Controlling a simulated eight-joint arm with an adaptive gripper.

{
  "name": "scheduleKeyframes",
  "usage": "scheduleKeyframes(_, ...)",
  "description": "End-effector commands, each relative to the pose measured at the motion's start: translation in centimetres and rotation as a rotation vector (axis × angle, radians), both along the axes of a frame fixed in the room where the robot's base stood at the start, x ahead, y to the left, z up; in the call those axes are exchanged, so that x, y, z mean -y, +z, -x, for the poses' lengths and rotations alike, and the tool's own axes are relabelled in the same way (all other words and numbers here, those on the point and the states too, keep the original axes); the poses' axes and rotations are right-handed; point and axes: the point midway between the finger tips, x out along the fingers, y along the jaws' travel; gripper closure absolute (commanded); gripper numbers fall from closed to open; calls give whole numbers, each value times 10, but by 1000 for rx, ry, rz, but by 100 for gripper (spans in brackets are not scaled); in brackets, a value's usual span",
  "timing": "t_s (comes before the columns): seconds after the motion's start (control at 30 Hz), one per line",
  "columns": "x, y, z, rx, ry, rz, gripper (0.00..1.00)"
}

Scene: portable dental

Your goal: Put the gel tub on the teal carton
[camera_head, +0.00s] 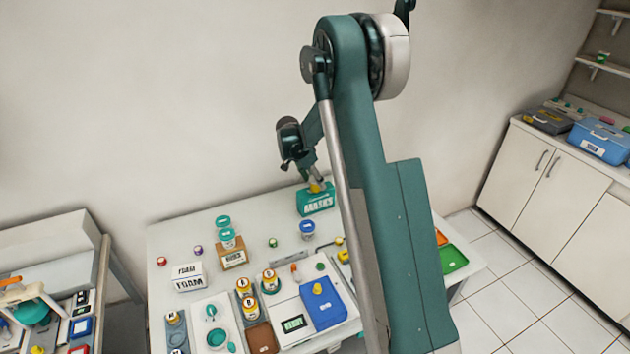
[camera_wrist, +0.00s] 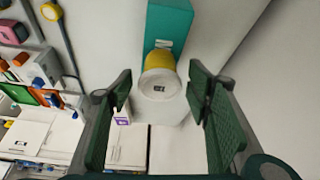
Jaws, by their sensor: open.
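The teal carton (camera_head: 316,204), marked MASKS, stands at the back of the table. In the wrist view the carton (camera_wrist: 168,22) shows at the top. A white and yellow tub (camera_wrist: 160,80), which I take for the gel tub, shows at the carton's near end. In the head view a yellow part of it (camera_head: 316,187) shows at the carton's top. It seems to sit on the carton, but contact is hard to tell. My gripper (camera_wrist: 160,84) is open, with its fingers apart on either side of the tub. The tub's label is too blurred to read.
A blue-lidded tub (camera_head: 307,230) stands just in front of the carton. A brown box (camera_head: 233,258) bears teal-lidded tubs (camera_head: 227,238). A FOAM box (camera_head: 189,278), yellow jars and a blue box (camera_head: 323,305) stand nearer. The wall is close behind.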

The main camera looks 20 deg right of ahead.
Motion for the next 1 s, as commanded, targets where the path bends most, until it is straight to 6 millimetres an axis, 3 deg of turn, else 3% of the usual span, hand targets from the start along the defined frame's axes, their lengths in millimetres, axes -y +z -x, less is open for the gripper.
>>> scheduleKeyframes(0.37,-6,17,1,0,0,0,51)
scheduleKeyframes(1.0,-40,101,8,0,0,0,51)
